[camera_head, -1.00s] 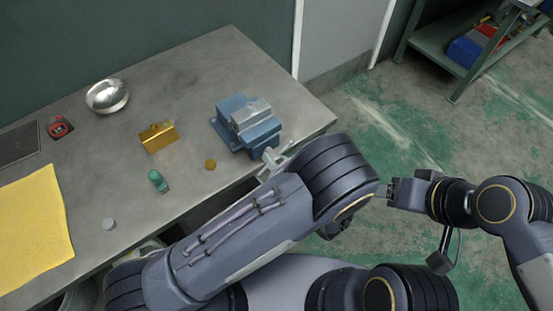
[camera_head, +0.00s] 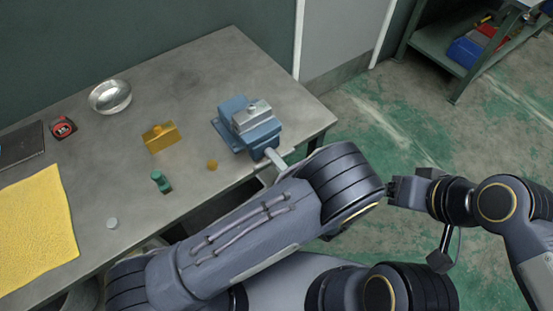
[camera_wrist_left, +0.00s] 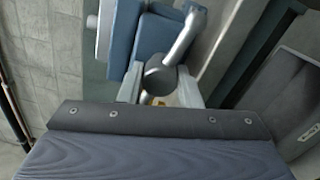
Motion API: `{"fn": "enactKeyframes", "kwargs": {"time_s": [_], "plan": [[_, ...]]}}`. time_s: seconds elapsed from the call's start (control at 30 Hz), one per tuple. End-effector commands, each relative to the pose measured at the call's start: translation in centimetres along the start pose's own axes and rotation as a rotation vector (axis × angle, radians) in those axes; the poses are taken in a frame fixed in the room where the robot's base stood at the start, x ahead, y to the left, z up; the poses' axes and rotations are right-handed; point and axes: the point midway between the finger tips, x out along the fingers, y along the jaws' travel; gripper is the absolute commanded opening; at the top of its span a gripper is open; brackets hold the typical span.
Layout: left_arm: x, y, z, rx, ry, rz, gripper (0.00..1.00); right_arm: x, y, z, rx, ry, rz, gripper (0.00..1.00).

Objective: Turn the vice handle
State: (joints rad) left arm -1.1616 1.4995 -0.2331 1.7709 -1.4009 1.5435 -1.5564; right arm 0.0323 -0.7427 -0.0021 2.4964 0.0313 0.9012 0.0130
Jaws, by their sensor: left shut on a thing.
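The blue vice (camera_head: 248,125) with a light grey jaw block stands at the right front of the table. Its pale metal handle (camera_head: 274,157) sticks out at the front edge. In the left wrist view the handle (camera_wrist_left: 186,35) slants through a dark round hub (camera_wrist_left: 160,78) at the vice's end. My left gripper (camera_wrist_left: 165,97) is shut on the handle close to that hub. In the head view my own arm largely hides this gripper. My right gripper (camera_head: 394,190) is off to the right, over the floor, away from the vice; its opening is unclear.
On the table (camera_head: 190,75) are a gold block (camera_head: 160,138), a brown disc (camera_head: 212,165), a green piece (camera_head: 161,182), a metal bowl (camera_head: 110,97), a red tape measure (camera_head: 62,127) and a yellow cloth (camera_head: 35,225). A green shelf (camera_head: 445,62) stands at the back right.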

Motion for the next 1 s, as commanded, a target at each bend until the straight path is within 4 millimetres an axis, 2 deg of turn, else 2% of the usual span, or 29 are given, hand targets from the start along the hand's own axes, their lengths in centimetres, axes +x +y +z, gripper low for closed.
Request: {"fn": "enactKeyframes", "kwargs": {"time_s": [0.67, 0.7, 0.87, 1.0], "plan": [[-0.2, -0.19, 0.07, 0.062, -0.006, -0.006, 0.08, -0.1, -0.05, -0.05, 0.0, 0.0, 0.0, 0.62], [-0.2, -0.19, 0.07, 0.062, -0.006, -0.006, 0.32, -0.1, -0.05, -0.05, 0.0, 0.0, 0.0, 0.62], [-0.14, -0.14, 0.06, 0.061, -0.005, -0.004, 0.52, -0.1, -0.05, -0.05, 0.0, 0.0, 0.0, 0.62], [-0.08, -0.09, 0.03, 0.06, -0.004, -0.003, 0.52, -0.11, -0.05, -0.06, 0.0, 0.0, 0.0, 0.62]]}}
